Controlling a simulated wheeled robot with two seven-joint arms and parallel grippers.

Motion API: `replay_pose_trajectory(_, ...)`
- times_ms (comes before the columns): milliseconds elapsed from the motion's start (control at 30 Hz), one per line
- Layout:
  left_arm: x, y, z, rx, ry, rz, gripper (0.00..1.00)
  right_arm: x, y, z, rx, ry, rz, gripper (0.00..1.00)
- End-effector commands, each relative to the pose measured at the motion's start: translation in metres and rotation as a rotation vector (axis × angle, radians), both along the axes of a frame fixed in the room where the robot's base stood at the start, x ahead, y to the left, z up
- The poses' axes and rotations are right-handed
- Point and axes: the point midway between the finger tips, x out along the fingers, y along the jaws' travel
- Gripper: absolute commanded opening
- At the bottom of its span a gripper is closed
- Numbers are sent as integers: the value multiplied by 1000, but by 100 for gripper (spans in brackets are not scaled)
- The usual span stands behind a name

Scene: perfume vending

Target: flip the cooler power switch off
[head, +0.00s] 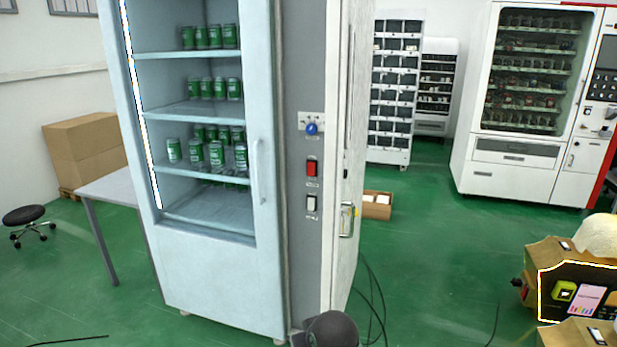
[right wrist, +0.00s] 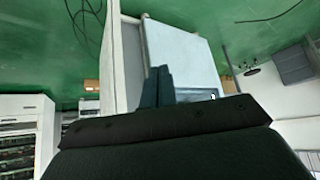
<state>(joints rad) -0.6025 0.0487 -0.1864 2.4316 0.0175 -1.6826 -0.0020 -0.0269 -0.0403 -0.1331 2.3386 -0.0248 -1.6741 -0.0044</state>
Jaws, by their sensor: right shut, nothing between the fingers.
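The cooler (head: 215,270) is a tall pale-blue cabinet with a glass front and green cans on its shelves. A grey side panel (head: 301,80) carries a blue knob (head: 312,129), a red rocker switch (head: 312,168) below it and a white rocker switch (head: 311,203) lowest. Their labels are too small to read, and I cannot tell which way each rocker is tilted. My right gripper (right wrist: 158,84) is shut and empty in the right wrist view, with the pale cabinet (right wrist: 180,45) behind its fingers. My left gripper is not in view.
A white side door with a handle (head: 347,220) adjoins the panel. Black cables (head: 373,300) lie on the floor beside it. A grey table (head: 108,187) stands left of the cooler. A brown box (head: 377,206) and vending machines (head: 520,100) are behind.

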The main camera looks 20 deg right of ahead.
Motion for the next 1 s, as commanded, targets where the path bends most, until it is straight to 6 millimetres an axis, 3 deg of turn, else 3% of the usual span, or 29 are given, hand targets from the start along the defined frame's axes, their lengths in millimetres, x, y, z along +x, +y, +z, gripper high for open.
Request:
replay_pose_trajectory(100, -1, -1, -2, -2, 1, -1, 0, 43, -2, 32, -2, -64, -25, 0)
replay_pose_trajectory(700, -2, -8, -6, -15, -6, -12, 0, 248, -37, 189, -172, -324, -168, 0)
replay_pose_trajectory(867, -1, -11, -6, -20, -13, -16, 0, 298, -50, 216, -310, -360, -180, 0)
replay_pose_trajectory(1000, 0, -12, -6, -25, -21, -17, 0, 343, -64, 223, -516, -364, -152, 0)
